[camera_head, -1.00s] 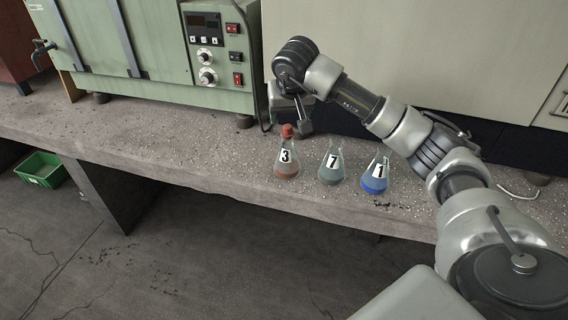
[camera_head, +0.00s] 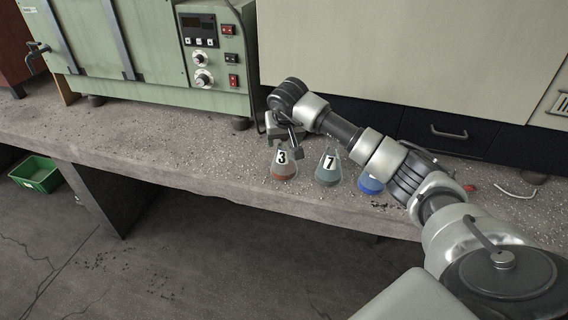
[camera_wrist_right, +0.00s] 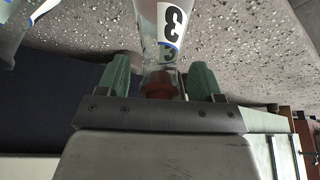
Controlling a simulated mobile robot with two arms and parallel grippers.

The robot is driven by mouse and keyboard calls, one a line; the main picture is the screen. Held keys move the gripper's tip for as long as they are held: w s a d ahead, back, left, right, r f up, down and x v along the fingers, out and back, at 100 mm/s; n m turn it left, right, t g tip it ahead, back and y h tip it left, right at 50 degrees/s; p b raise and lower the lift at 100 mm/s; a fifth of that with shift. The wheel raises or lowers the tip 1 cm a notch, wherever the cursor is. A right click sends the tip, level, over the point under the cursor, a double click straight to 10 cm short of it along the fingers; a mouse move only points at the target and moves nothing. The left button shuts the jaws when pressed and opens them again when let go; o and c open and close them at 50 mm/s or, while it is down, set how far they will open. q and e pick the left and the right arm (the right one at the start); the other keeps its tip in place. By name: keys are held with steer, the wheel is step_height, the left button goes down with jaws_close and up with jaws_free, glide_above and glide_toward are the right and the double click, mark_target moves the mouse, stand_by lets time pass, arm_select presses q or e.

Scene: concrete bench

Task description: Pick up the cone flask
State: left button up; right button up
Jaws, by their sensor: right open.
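A cone flask labelled 3 (camera_head: 284,172) with reddish-brown liquid stands upright on the bench. Flask 7 (camera_head: 327,170), with grey-green liquid, stands to its right, then a blue-filled flask (camera_head: 370,185) partly hidden by my right arm. My right gripper (camera_head: 286,143) is at the top of flask 3 and hides its stopper in the head view. In the right wrist view, the open green-padded fingers (camera_wrist_right: 160,80) stand either side of the flask 3 neck, with the red stopper (camera_wrist_right: 159,84) between them and gaps on both sides. My left gripper is not in view.
The concrete bench (camera_head: 200,150) is clear left of the flasks. A green machine with knobs (camera_head: 215,70) stands behind left, and a pale cabinet (camera_head: 400,50) behind right. A small red object (camera_head: 470,187) lies on the bench at right. A green crate (camera_head: 38,174) is below.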

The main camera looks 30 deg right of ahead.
jaws_close()
steer(key=shift+r, duration=0.1)
steer(key=shift+r, duration=0.1)
